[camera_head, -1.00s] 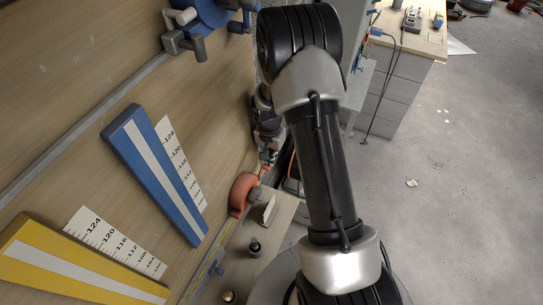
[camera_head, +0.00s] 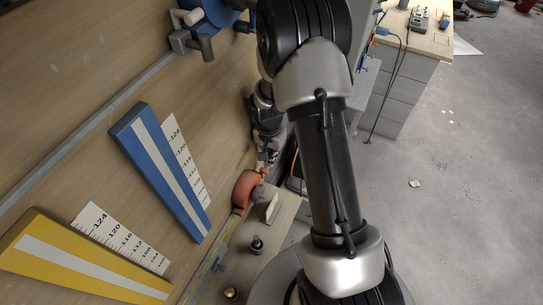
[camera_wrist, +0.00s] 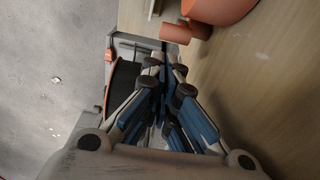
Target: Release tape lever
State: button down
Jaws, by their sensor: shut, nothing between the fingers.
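An orange curved part (camera_head: 246,189), likely the tape unit with the lever, sits at the lower edge of the wooden panel, by a small shelf. In the wrist view its orange rounded body (camera_wrist: 222,8) shows at the top, with a short orange peg-like piece (camera_wrist: 182,33) beside it. I cannot tell for sure which piece is the lever. My gripper (camera_wrist: 164,75) is shut and empty, its fingertips below the orange peg in the picture and apart from it. In the head view my gripper (camera_head: 266,156) is small and partly hidden, just above the orange part.
A blue wedge (camera_head: 160,170) and a yellow wedge (camera_head: 80,262) with printed scales are on the wooden panel (camera_head: 70,80). A blue reel (camera_head: 212,14) is at the top. A dark knob (camera_head: 257,244) stands on the shelf (camera_head: 275,235). Grey floor (camera_head: 450,190) is open at right.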

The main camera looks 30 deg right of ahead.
jog(key=shift+r+p, duration=0.35)
jog(key=shift+r, duration=0.4)
notch_tip(320, 180, up, 12)
jog(key=shift+s+a, duration=0.3)
jog(key=shift+a, duration=0.05)
jog(key=shift+f, duration=0.1)
dwell(0.4)
